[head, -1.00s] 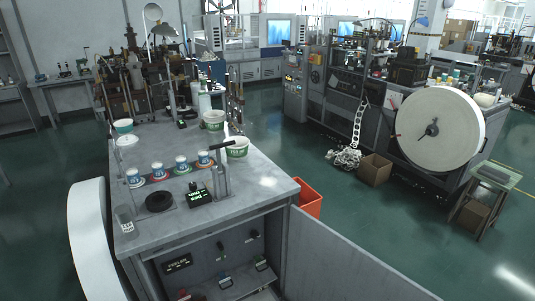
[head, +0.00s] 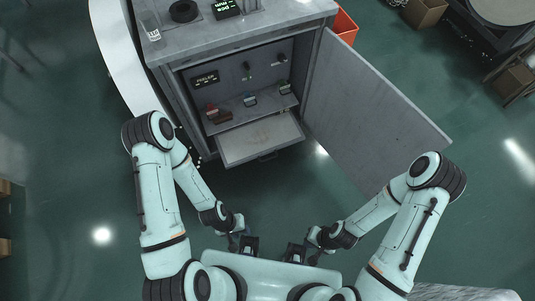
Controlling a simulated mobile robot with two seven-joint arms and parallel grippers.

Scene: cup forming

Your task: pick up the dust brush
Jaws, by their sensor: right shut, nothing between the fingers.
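No dust brush can be told for certain at this size. Several small tools lie on the shelf of the open cabinet (head: 188,88) in the head view: a red one (head: 213,112), a blue one (head: 250,99) and another at the right (head: 285,88). Two small dark-handled items, one greenish (head: 247,70) and one at the right (head: 281,60), are on its back wall. My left gripper (head: 249,246) is low in front of my body, well short of the cabinet; its fingers are too small to judge. My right gripper (head: 295,252) is beside it, shut and empty.
The cabinet door (head: 365,100) stands wide open to the right. A drawer (head: 258,141) is pulled out below the shelf. A white curved panel (head: 120,60) stands on the left. An orange bin (head: 345,24) is behind the door. The floor between my arms is clear.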

